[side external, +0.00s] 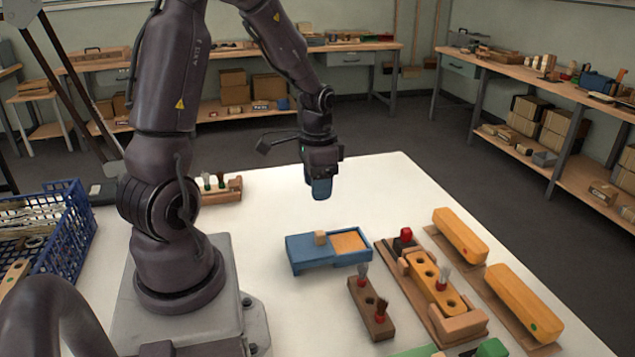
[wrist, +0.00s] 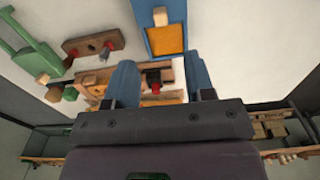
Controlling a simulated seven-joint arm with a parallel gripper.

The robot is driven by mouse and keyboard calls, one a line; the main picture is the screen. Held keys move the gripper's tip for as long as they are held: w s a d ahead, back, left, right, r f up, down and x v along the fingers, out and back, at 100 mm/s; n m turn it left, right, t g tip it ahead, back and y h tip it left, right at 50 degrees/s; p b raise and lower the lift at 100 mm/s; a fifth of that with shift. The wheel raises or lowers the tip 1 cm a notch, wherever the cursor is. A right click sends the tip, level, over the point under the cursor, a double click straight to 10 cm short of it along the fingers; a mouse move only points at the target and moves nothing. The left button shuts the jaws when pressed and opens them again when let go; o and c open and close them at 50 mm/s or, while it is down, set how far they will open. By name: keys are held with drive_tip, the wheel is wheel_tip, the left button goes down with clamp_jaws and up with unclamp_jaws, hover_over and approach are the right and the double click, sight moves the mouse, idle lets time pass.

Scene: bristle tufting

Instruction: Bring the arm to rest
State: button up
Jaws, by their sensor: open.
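My gripper (side external: 321,190) hangs above the white table (side external: 270,215), behind the blue box, with its blue fingers pointing down. In the wrist view my gripper (wrist: 162,85) shows two blue fingers set apart with nothing between them. The jaws are open and clear of every object. In the side view the gap between the fingers is hard to see.
A blue box (side external: 310,262) with an orange-filled tray stands mid-table. Right of it are a dark block (side external: 368,305) with tufts, a wooden fixture holding a yellow drilled block (side external: 426,277), and yellow blocks (side external: 459,235). A blue crate (side external: 75,240) stands at left.

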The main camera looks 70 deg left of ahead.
idle(0.3)
drive_tip(key=s+d+r+t, duration=0.2)
drive_tip(key=s+d+r, duration=0.1)
drive_tip(key=d+r, duration=0.6)
drive_tip(key=s+d+r+t, duration=0.3)
drive_tip(key=d+r, duration=0.5)
drive_tip(key=d, duration=0.1)
drive_tip(key=shift+r+t, duration=0.3)
drive_tip(key=shift+r, duration=0.1)
